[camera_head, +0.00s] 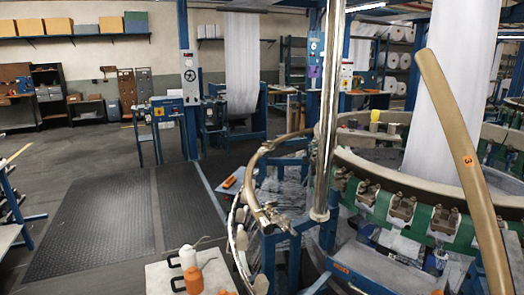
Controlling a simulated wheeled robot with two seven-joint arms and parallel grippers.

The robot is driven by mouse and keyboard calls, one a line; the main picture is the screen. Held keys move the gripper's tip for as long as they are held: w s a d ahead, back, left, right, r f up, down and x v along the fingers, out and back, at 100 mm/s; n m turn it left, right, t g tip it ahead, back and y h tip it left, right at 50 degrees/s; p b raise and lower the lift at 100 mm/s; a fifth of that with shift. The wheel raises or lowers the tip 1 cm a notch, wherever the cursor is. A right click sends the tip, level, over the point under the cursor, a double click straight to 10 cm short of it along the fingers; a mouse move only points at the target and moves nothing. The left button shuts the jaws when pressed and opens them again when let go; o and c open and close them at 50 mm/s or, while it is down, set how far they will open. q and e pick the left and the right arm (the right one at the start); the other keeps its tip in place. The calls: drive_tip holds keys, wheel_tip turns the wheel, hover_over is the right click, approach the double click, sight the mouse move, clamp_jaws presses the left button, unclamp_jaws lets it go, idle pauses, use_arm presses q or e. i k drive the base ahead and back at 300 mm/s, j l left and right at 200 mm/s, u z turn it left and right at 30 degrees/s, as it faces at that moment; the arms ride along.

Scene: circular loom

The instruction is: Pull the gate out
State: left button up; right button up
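The circular loom (440,195) fills the right half of the view. A curved metal rail section (257,160) sticks out at its left side, beside a shiny upright pole (328,110). It bends down to a joint-like fitting (265,217) near a blue frame. A long curved tan bar (462,150) with an orange label "3" crosses the right side close to the camera. No part is marked as the gate, so I cannot tell which of these it is. Neither of my grippers shows in this view.
A pale table (160,277) with white and orange spools and black loop handles stands at the bottom. Dark floor mats (110,230) lie left of the loom, with open floor around them. Blue posts (187,90) and control boxes stand behind. A white fabric sheet (450,90) hangs over the loom.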

sight(367, 271)
drive_tip(key=z, duration=1.45)
